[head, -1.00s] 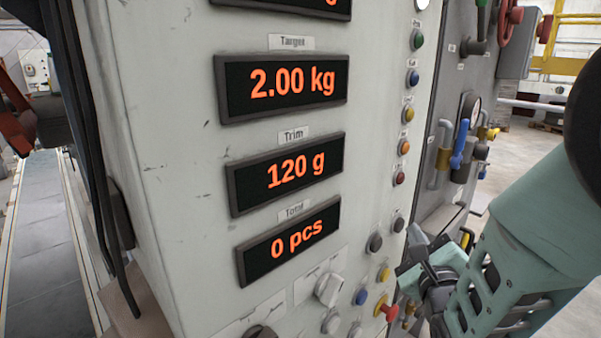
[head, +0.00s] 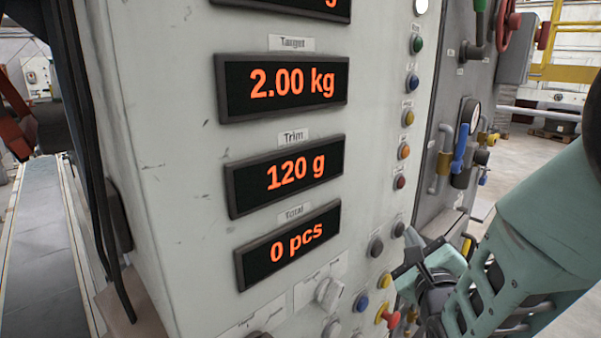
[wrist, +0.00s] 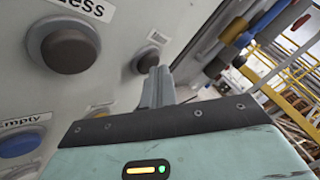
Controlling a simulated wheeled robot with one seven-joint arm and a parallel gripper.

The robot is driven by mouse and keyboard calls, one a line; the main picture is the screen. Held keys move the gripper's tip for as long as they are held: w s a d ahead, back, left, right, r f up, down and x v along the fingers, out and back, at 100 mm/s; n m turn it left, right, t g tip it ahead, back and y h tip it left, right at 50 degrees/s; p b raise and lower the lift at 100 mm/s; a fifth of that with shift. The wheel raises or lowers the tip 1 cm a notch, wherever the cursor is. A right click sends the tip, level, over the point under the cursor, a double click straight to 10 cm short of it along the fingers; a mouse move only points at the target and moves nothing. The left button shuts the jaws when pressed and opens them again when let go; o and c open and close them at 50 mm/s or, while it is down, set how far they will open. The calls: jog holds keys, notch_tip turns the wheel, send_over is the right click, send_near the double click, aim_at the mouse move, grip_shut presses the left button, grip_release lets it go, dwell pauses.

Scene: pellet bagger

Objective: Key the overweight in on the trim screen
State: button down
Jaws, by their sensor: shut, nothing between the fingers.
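The trim screen (head: 285,175) sits in the middle of the pale cabinet face and reads 120 g in orange. My gripper (head: 398,275) is at the right side of the panel in the head view, beside the lower buttons. In the wrist view my gripper's fingers (wrist: 157,80) are shut and empty. Their tips lie in front of the lower right edge of a dark round button (wrist: 147,57); I cannot tell whether they touch it. A larger dark grey button (wrist: 68,48) is to its left, under a label ending in "ess". Two dark buttons show below the coloured column, one (head: 376,247) lower left of the other (head: 398,229).
The target screen (head: 283,85) reads 2.00 kg and the total screen (head: 288,245) reads 0 pcs. A blue button (wrist: 20,144) labelled Empty is at lower left. A red-topped knob (head: 390,317) is close to my gripper. Pipes and a blue valve (head: 460,150) stand right.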

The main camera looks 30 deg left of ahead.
jog(key=shift+s+d+b, duration=0.25)
jog(key=shift+d+b, duration=0.35)
jog(key=shift+d, duration=0.1)
jog(key=shift+s+d+b, duration=0.35)
jog(key=shift+d+b, duration=0.05)
jog(key=shift+d, duration=0.55)
jog(key=shift+s+d+b, duration=0.35)
jog(key=shift+d+b, duration=0.1)
jog(key=shift+d, duration=0.45)
jog(key=shift+s+d+b, duration=0.35)
jog(key=shift+d+b, duration=0.05)
jog(key=shift+d, duration=0.55)
jog(key=shift+f, duration=0.1)
